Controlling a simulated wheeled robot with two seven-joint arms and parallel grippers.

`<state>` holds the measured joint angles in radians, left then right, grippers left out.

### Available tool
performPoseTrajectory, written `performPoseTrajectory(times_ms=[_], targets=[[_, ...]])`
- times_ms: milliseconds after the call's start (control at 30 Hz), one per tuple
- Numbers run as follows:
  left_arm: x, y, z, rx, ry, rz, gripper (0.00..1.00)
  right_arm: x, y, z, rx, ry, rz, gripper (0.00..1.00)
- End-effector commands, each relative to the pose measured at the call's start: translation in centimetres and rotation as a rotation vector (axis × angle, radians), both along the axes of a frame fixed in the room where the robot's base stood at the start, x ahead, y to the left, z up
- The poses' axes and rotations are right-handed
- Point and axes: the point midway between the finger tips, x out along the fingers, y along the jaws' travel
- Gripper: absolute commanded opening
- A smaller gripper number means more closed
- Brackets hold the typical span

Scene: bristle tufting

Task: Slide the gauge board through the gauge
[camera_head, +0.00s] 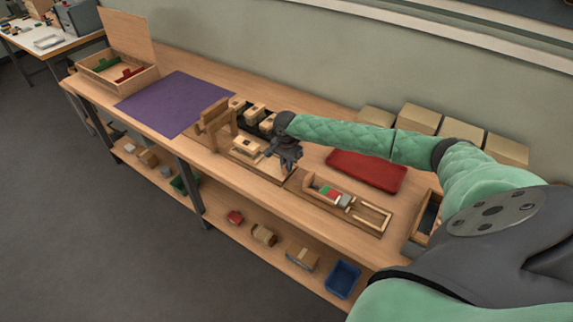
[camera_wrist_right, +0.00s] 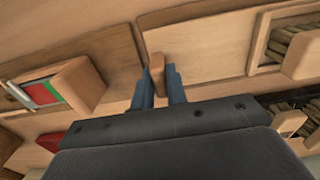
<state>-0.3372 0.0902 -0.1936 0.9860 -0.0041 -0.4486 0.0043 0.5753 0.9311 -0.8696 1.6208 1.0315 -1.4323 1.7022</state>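The gauge board (camera_head: 245,146) is a light wooden piece lying on a long brown base (camera_head: 262,170) in the middle of the bench. The gauge (camera_head: 213,122), an upright wooden frame, stands just left of it. My right gripper (camera_head: 268,153) is at the board's right end. In the right wrist view, its two blue fingers (camera_wrist_right: 160,88) are on either side of a small wooden grip (camera_wrist_right: 157,64) at the end of the board (camera_wrist_right: 205,42) and appear shut on it. In the head view the gripper hides this contact. My left gripper is not in view.
Wooden blocks (camera_head: 255,110) stand behind the board. A purple mat (camera_head: 175,103) lies to the left, beside an open box (camera_head: 118,75). A red cushion (camera_head: 366,171) and a wooden tray with red and green pieces (camera_head: 345,202) lie to the right. Cardboard boxes (camera_head: 420,118) line the wall.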

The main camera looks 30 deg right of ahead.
Motion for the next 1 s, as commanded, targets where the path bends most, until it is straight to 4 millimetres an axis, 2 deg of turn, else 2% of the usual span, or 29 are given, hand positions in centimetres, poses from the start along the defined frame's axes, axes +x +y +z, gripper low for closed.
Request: performPoseTrajectory(times_ms=[267,467,667,800,1000], targets=[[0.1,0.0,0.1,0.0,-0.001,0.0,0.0,0.3,0.1,0.0,0.001,0.0,0.0,0.0],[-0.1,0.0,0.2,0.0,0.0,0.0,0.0,2.0,0.9,0.1,0.002,0.0,0.0,0.0],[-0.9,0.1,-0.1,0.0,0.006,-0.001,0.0,5.7,2.5,0.1,0.004,-0.001,-0.002,0.0],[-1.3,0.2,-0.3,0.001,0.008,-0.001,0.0,9.0,3.9,0.0,0.004,-0.001,-0.002,0.0],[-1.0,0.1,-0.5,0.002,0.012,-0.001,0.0,13.4,5.7,0.0,0.004,-0.001,-0.001,0.0]])
